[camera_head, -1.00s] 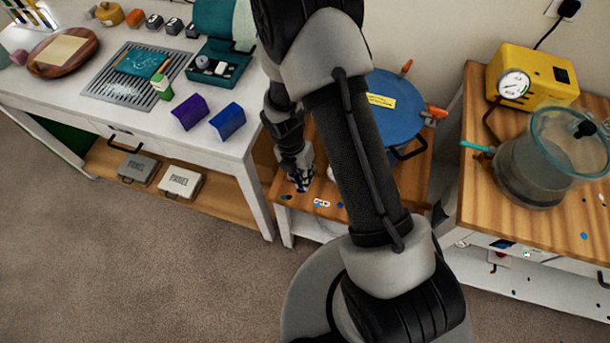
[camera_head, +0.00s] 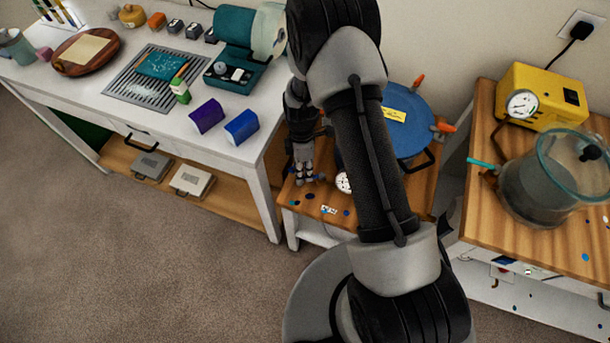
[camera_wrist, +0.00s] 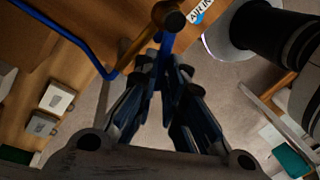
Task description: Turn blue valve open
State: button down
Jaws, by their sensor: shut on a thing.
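My gripper (camera_head: 304,178) is low over the small wooden stand, left of the pressure pot. In the wrist view my gripper (camera_wrist: 170,75) has its fingertips closed around a narrow blue piece, the blue valve handle (camera_wrist: 166,46). A dark round knob or fitting sits just past the fingertips, beside an "AIR IN" label (camera_wrist: 197,14). The fingers hide much of the handle, so its exact angle cannot be told. The blue pot lid (camera_head: 405,120) with orange clamps shows behind my arm. A white gauge (camera_head: 343,182) is right of my gripper.
The white workbench (camera_head: 120,121) stands to the left, with purple and blue boxes near its edge. A wooden cart (camera_head: 478,218) on the right holds a yellow pump (camera_head: 545,95) and a clear chamber (camera_head: 540,190). Open carpet (camera_head: 150,270) lies in front.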

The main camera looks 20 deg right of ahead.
jog(key=m, duration=0.1)
jog(key=w+m, duration=0.1)
jog(key=m, duration=0.1)
jog(key=shift+w+d+y+b, duration=0.3)
jog(key=shift+d, duration=0.05)
jog(key=shift+w+d+m, duration=0.15)
jog(key=shift+w+m, duration=0.1)
jog(key=shift+m, duration=0.5)
jog(key=shift+w+d+m, duration=0.15)
jog(key=shift+w+m, duration=0.05)
jog(key=shift+m, duration=0.55)
jog(key=shift+y, duration=0.3)
jog(key=c, duration=1.7)
grip_release()
jog(key=shift+o, duration=0.2)
jog(key=shift+r, duration=0.1)
jog(key=v, duration=1.1)
jog(key=shift+r, duration=0.45)
jog(key=shift+s+d, duration=0.1)
